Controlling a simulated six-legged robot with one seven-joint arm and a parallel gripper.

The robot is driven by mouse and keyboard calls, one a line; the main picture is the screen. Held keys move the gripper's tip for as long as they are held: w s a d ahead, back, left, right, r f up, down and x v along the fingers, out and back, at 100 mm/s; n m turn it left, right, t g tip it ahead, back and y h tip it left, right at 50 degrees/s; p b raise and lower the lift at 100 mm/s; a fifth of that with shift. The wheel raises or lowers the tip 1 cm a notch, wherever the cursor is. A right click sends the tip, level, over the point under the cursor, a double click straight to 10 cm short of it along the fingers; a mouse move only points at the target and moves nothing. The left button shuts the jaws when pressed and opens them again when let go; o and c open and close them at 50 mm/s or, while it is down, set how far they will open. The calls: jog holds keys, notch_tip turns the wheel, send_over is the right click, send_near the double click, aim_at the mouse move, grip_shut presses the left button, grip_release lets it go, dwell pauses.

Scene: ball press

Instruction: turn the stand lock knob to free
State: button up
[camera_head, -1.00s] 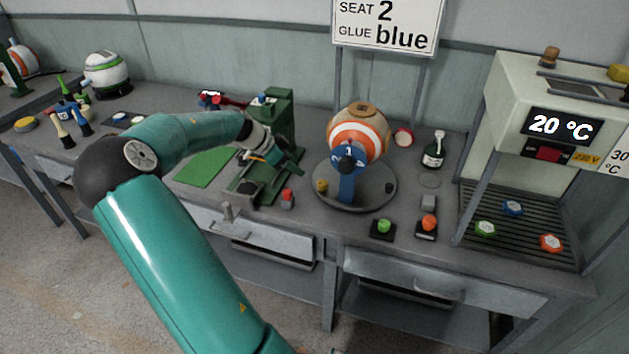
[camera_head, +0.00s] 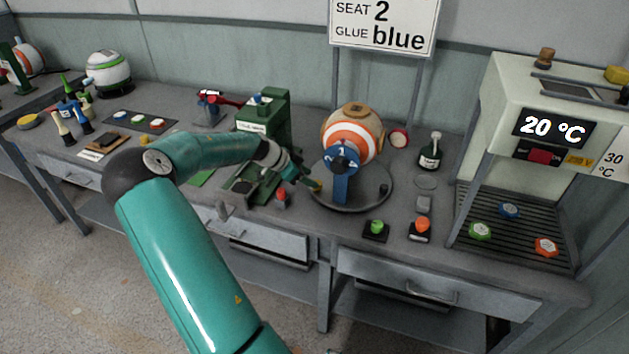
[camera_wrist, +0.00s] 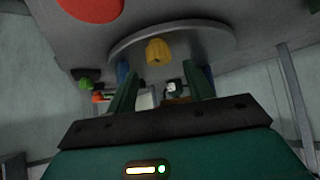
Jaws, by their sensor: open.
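The yellow stand lock knob (camera_wrist: 158,51) shows in the wrist view, at the rim of the round grey stand base (camera_wrist: 205,35). It lies ahead of my gripper (camera_wrist: 161,85), roughly midway between the two green fingers and apart from them. The fingers are spread with nothing held. In the head view my gripper (camera_head: 308,182) is at the left front edge of the stand base (camera_head: 365,200) and largely covers the knob. The stand carries an orange and white ball (camera_head: 353,133) with a blue clamp (camera_head: 341,160). The knob's setting cannot be read.
The green press (camera_head: 265,122) stands left of the stand, with a red button (camera_head: 281,195) in front. A green button (camera_head: 376,227) and an orange button (camera_head: 420,225) are at the front right.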

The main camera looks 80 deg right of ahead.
aim_at(318, 181)
jog(key=shift+x, duration=1.75)
jog(key=shift+c, duration=0.4)
jog(key=c, duration=0.9)
jog(key=shift+n, duration=0.3)
jog(key=n+t+h, duration=0.2)
jog(key=n, duration=0.1)
jog(key=shift+s+a, duration=0.15)
jog(key=shift+s+n+t+h, duration=0.1)
jog(key=shift+n+t+h, duration=0.9)
jog(key=shift+n, duration=0.9)
jog(key=shift+t, duration=0.3)
